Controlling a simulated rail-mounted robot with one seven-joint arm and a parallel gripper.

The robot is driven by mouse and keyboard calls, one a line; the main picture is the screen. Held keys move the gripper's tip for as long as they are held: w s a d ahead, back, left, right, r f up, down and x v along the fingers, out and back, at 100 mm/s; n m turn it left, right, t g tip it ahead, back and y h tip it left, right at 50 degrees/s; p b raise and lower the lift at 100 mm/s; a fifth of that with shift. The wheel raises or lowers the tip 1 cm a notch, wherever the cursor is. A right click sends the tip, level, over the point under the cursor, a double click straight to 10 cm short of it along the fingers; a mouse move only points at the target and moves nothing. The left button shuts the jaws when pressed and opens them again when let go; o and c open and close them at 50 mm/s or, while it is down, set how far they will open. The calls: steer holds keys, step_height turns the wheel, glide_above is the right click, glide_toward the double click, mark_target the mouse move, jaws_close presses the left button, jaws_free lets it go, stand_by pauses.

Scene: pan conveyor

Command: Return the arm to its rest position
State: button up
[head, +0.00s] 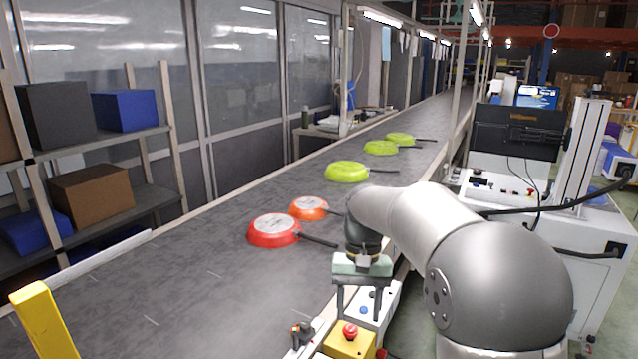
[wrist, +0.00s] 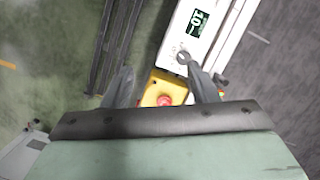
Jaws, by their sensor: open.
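My gripper (head: 361,304) hangs down from my arm at the near right edge of the conveyor in the head view. Its two fingers are apart with nothing between them. In the wrist view my gripper (wrist: 160,82) is open too, with a yellow box with a red button (wrist: 165,90) below and beyond the fingers. My arm reaches in from the right and hides part of the conveyor edge behind it.
The conveyor (head: 170,285) carries a red pan (head: 273,231), an orange pan (head: 308,208) and several green pans (head: 346,171). The yellow button box (head: 349,341) stands beside the belt's near edge. Shelves with boxes (head: 92,192) are at left; a white cabinet (head: 590,275) is at right.

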steer(key=s+d+f+t, duration=0.1)
steer(key=s+d+f, duration=0.2)
steer(key=s, duration=0.9)
steer(key=s+d+f+n+t, duration=0.1)
steer(key=s+d+f+t, duration=0.1)
steer(key=s, duration=1)
steer(key=shift+d+f, duration=0.5)
steer(key=shift+f, duration=0.1)
